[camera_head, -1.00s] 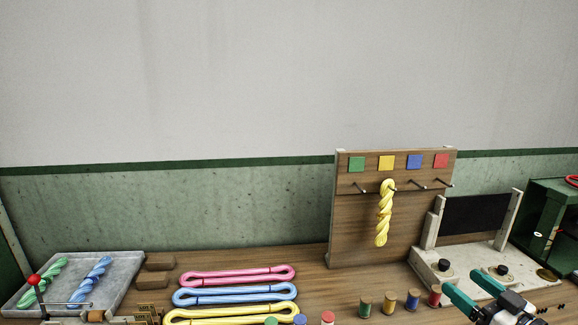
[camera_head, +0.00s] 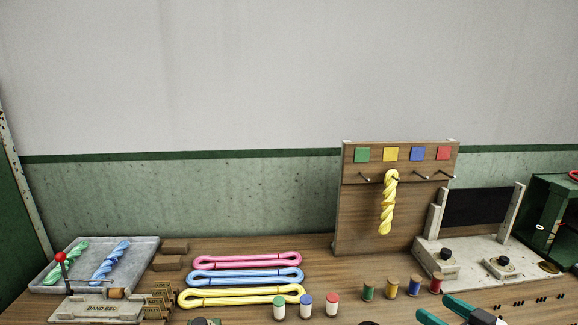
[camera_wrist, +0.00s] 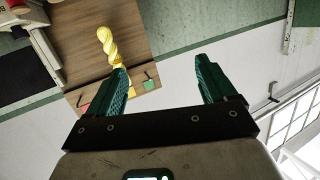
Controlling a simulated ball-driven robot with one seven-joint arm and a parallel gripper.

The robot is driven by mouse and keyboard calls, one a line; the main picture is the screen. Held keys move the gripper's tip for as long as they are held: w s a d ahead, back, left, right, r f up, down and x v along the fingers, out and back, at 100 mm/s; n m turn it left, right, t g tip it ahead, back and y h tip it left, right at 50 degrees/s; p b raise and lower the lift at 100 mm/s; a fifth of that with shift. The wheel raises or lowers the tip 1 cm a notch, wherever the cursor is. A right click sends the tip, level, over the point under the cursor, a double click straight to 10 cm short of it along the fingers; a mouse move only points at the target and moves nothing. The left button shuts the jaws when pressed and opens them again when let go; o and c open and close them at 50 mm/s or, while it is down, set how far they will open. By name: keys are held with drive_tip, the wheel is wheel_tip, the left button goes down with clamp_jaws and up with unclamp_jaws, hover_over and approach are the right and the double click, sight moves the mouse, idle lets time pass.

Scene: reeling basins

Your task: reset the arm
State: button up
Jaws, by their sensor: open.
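My gripper (camera_head: 445,312) is at the lower right of the head view, with its green fingers partly cut off by the bottom edge. In the wrist view my gripper (camera_wrist: 162,85) shows two green fingers wide apart with nothing between them. A twisted yellow skein (camera_head: 388,203) hangs on a peg of the upright wooden board (camera_head: 355,220), under the yellow square. The skein also shows in the wrist view (camera_wrist: 107,45), beyond the left finger and apart from it.
A grey tray (camera_head: 50,281) with green and blue skeins is at the left. Pink, blue and yellow loops (camera_head: 245,296) lie mid-bench. Several small spools (camera_head: 391,288) stand before the board. A pale stand with knobs (camera_head: 440,262) and a green box (camera_head: 556,215) are at the right.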

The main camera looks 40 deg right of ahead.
drive_tip(key=w+a+f+n+g+y+b, duration=0.1)
drive_tip(key=w+a+f+g+y+b, duration=0.25)
drive_tip(key=a+f, duration=0.85)
drive_tip(key=s+a+f+n+g+h+b, duration=0.1)
drive_tip(key=s+a+f+g+b, duration=0.3)
drive_tip(key=s+a+f+g, duration=0.7)
drive_tip(key=s+a+f, duration=0.3)
drive_tip(key=shift+a+f+b, duration=0.15)
drive_tip(key=shift+f+b, duration=0.1)
drive_tip(key=shift+b, duration=0.15)
idle(2.8)
